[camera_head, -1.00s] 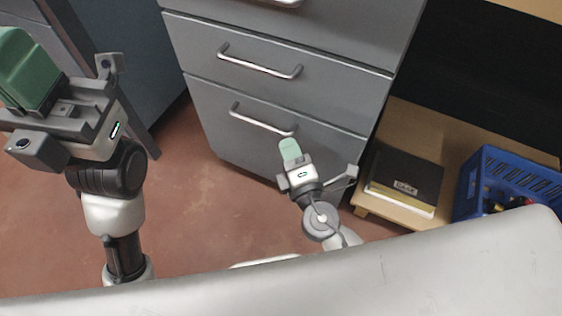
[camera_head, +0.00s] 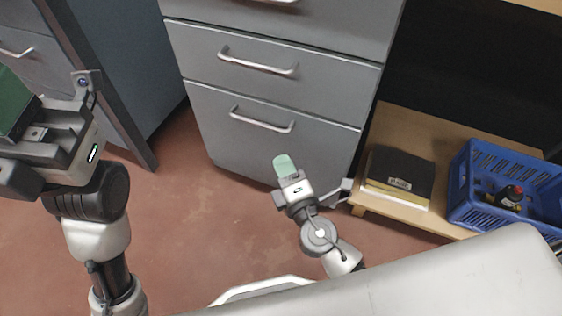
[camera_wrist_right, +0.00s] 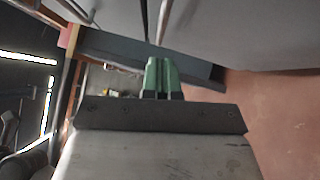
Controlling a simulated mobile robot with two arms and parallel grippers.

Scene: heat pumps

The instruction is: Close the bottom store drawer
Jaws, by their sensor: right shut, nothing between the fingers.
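The grey drawer cabinet stands in the upper middle of the head view. Its bottom drawer (camera_head: 255,150) has a metal bar handle (camera_head: 262,121), and its front looks about flush with the drawer above (camera_head: 210,65). My right gripper (camera_head: 282,166) is in front of the bottom drawer, below the handle's right end and apart from the handle. Its green fingers are shut together and empty, as the right wrist view (camera_wrist_right: 161,75) also shows. Whether the tips touch the drawer front is unclear. My left gripper (camera_head: 12,102) is at the left edge, partly cut off; its opening cannot be judged.
A low wooden shelf (camera_head: 400,122) right of the cabinet holds a dark book or box (camera_head: 400,170) and a blue crate (camera_head: 480,165) with items inside. Another grey cabinet (camera_head: 110,60) stands at the upper left. Reddish floor (camera_head: 190,215) is clear between my arms.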

